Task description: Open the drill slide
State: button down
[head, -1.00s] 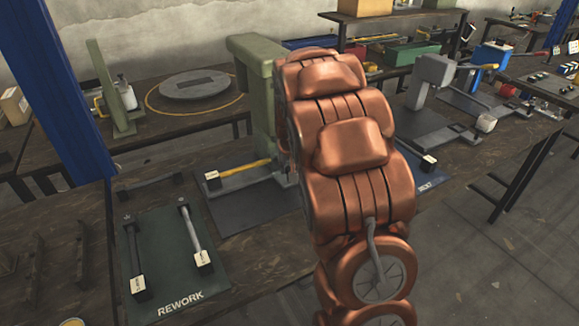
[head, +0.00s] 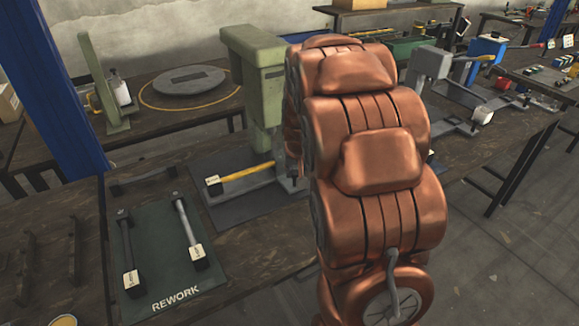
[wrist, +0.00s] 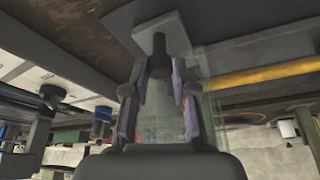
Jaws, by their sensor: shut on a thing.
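In the wrist view my gripper (wrist: 158,78) is shut on a dark upright handle (wrist: 158,50), with one lilac-padded finger on each side of it. The handle meets a pale grey block (wrist: 175,32) near the top of the picture. A see-through panel (wrist: 203,90) stands just behind and to the right of the fingers. I cannot tell for sure whether the block is the drill slide. In the head view my copper arm covers the gripper and whatever it holds. The green press (head: 256,75) stands just left of my arm.
A yellow-handled bar (head: 245,172) lies by the press. The green REWORK mat (head: 155,245) holds two dark-ended bars. A grey disc (head: 190,80) lies on the back table. A grey press (head: 428,65) stands right of my arm.

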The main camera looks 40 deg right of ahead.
jog(key=s, duration=0.2)
jog(key=s+b, duration=0.1)
jog(key=s, duration=0.1)
jog(key=s+b, duration=0.1)
jog(key=s, duration=0.2)
jog(key=shift+s+a, duration=0.1)
jog(key=shift+a, duration=0.2)
jog(key=c, duration=0.9)
grip_release()
jog(key=shift+c, duration=0.2)
jog(key=v, duration=1.2)
jog(key=shift+a, duration=0.1)
jog(key=s+a+n+g+y+p, duration=0.2)
jog(key=s+a+n+g+p, duration=0.3)
jog(key=s+a, duration=1.5)
jog(key=shift+s+a+n+g+p, duration=0.35)
jog(key=shift+s+p, duration=0.4)
jog(key=shift+p, duration=0.45)
